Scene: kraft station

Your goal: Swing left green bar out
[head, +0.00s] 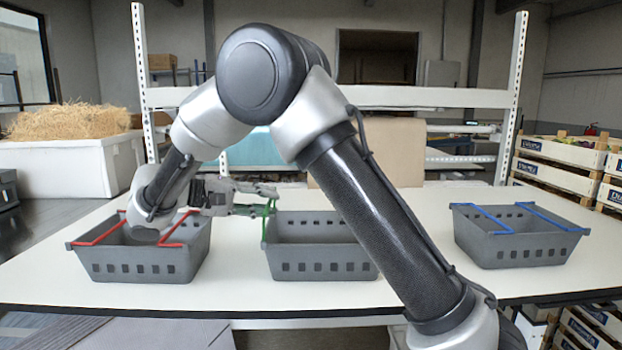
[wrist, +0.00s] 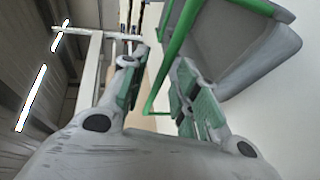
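The middle grey crate (head: 322,250) stands on the white table, with a green bar (head: 267,222) at its left end. In the wrist view the green bar (wrist: 172,60) runs down between my finger tips and bends at its lower end, and the crate (wrist: 245,50) is at upper right. My gripper (head: 272,197) reaches in from the left, level with the crate's left rim. Its two fingers, with green pads, are spread apart in the wrist view (wrist: 158,80). The bar lies in or over the gap; I cannot tell whether it touches a finger. No right green bar is visible in the head view.
A grey crate with red bars (head: 140,262) stands at left, under my wrist. A grey crate with blue bars (head: 515,245) stands at right. A white shelf frame (head: 430,97) stands behind.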

